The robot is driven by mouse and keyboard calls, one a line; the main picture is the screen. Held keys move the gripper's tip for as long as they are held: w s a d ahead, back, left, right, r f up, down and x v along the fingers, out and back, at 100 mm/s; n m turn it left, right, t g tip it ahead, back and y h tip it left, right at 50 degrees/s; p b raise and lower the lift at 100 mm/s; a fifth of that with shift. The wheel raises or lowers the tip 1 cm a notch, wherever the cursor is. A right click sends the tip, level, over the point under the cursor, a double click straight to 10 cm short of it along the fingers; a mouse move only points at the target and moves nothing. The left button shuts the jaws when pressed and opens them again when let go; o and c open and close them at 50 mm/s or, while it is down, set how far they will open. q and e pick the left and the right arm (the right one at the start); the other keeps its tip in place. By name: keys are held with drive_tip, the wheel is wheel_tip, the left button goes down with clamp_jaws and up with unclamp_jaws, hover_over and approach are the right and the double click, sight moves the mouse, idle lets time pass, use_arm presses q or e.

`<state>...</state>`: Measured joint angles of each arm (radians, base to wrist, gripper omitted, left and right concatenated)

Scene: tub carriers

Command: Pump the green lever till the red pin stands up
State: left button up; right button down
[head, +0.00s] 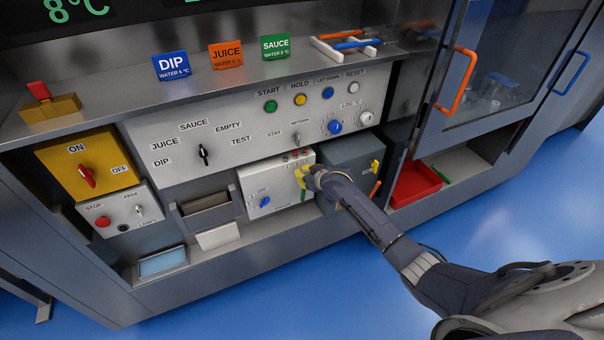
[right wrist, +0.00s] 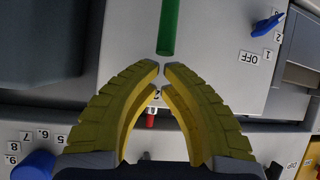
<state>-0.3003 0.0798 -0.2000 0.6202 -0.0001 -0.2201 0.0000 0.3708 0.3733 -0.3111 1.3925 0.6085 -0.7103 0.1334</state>
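The green lever (right wrist: 169,25) shows in the right wrist view just beyond my fingertips, hanging from the front of a white box (head: 268,186). In the head view the lever (head: 303,191) is a thin green strip below my gripper, mostly hidden. My right gripper (head: 303,174) is at the box's right side. In the right wrist view its yellow fingers (right wrist: 161,70) are drawn together at the tips, with nothing seen between them. A small red piece (right wrist: 151,119) shows between the fingers farther back. Small red pieces (head: 295,153) sit at the box's top; whether one is the pin standing up is unclear. My left gripper is not in view.
A blue knob (head: 265,202) is on the same box. A red tray (head: 414,184) lies farther right. The blue floor in front is clear.

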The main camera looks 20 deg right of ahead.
drive_tip(key=shift+w+f, duration=0.15)
drive_tip(key=shift+w, duration=0.1)
drive_tip(key=shift+s, duration=0.1)
idle(0.3)
drive_tip(key=shift+s+t, duration=0.3)
drive_tip(key=shift+s, duration=0.15)
drive_tip(key=shift+s, duration=0.15)
